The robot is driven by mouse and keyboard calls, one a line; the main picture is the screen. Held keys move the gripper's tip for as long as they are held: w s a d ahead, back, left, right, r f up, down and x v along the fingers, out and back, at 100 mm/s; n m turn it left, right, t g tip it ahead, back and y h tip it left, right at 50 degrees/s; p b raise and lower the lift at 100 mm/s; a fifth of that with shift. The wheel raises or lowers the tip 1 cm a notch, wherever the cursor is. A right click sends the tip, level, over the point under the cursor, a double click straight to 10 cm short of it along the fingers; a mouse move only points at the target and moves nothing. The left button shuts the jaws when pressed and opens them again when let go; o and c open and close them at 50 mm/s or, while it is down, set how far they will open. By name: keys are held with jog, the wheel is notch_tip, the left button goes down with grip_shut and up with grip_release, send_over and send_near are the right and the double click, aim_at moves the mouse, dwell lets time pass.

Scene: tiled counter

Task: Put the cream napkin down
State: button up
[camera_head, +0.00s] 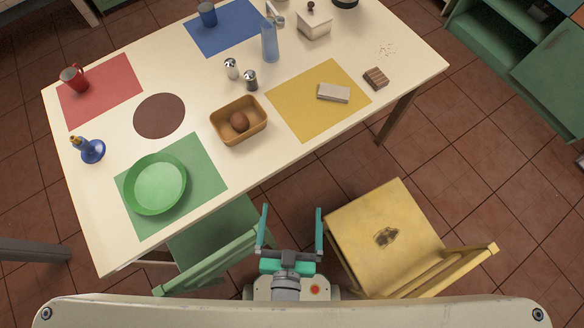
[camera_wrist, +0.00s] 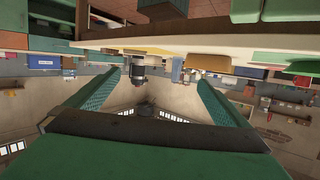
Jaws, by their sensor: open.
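A cream folded napkin (camera_head: 333,93) lies flat on the yellow placemat (camera_head: 300,110) at the right part of the table. My gripper (camera_head: 291,230) is open and empty. It hangs off the table's near edge, between the green chair and the yellow chair, well apart from the napkin. In the wrist view the two teal fingers of my gripper (camera_wrist: 165,88) stand wide apart with nothing between them. I cannot make out the napkin for certain in the wrist view.
A brown basket (camera_head: 238,139) with a round brown item stands left of the yellow placemat. A small brown block (camera_head: 376,78) lies to its right. Salt and pepper shakers (camera_head: 250,79) and a blue bottle (camera_head: 269,42) stand behind. A yellow chair (camera_head: 385,225) flanks my gripper.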

jog(key=s+r+n+y, duration=0.1)
jog(key=s+r, duration=0.2)
jog(key=s, duration=0.2)
jog(key=shift+r, duration=0.3)
